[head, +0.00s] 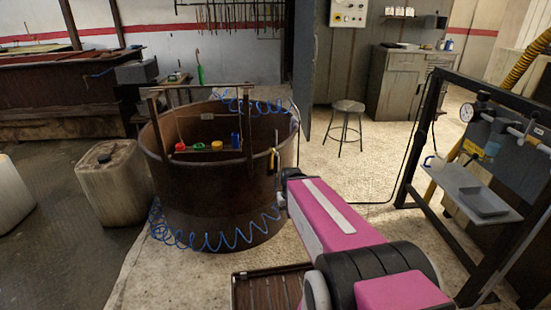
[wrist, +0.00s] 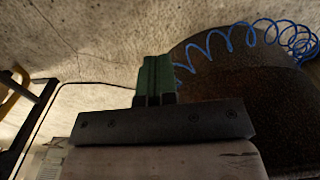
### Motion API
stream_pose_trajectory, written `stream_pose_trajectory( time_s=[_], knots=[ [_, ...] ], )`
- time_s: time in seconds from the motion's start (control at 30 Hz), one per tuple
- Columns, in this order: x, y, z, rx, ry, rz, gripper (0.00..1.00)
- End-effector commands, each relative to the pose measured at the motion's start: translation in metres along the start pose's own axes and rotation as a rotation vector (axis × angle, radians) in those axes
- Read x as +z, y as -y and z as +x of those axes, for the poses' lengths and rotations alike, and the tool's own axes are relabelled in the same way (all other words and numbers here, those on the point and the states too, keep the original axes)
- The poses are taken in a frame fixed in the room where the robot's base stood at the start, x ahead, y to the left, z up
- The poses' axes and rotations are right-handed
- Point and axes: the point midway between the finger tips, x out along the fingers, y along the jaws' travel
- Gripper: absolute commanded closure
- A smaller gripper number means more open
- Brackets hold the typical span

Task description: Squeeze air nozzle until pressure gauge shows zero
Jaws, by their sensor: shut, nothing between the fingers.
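A round pressure gauge (head: 466,112) with a white face is on the black frame at the right in the head view; its reading is too small to make out. A blue coiled hose (head: 215,243) loops around the brown tub, and its coils also show in the wrist view (wrist: 245,38). A small dark and yellow item (head: 274,161) hangs at the tub's right rim; I cannot tell whether it is the air nozzle. My gripper, with green fingers, is shut and empty in the wrist view (wrist: 155,75), over the floor beside the tub. In the head view my arm hides most of it.
The brown tub (head: 205,210) has a crossbar shelf with small coloured items (head: 198,147). A grey tray (head: 485,203) sits on the black frame (head: 409,180) at right. A stool (head: 347,108) stands behind. Pale floor between tub and frame is mostly clear; a thin black cable crosses it.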

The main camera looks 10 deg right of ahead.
Motion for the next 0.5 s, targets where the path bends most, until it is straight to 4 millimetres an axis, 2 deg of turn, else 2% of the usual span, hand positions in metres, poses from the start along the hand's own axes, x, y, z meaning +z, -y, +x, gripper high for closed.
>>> stream_pose_trajectory(
  time_s=[0.4, 0.47, 0.5],
  knots=[
    [0.0000, 0.0001, 0.0000, 0.000, 0.000, 0.000, 1.00],
    [-0.0004, 0.0002, 0.0001, -0.002, 0.000, 0.002, 0.80],
    [-0.0013, 0.0006, 0.0006, -0.008, -0.002, 0.011, 0.67]
  ],
)
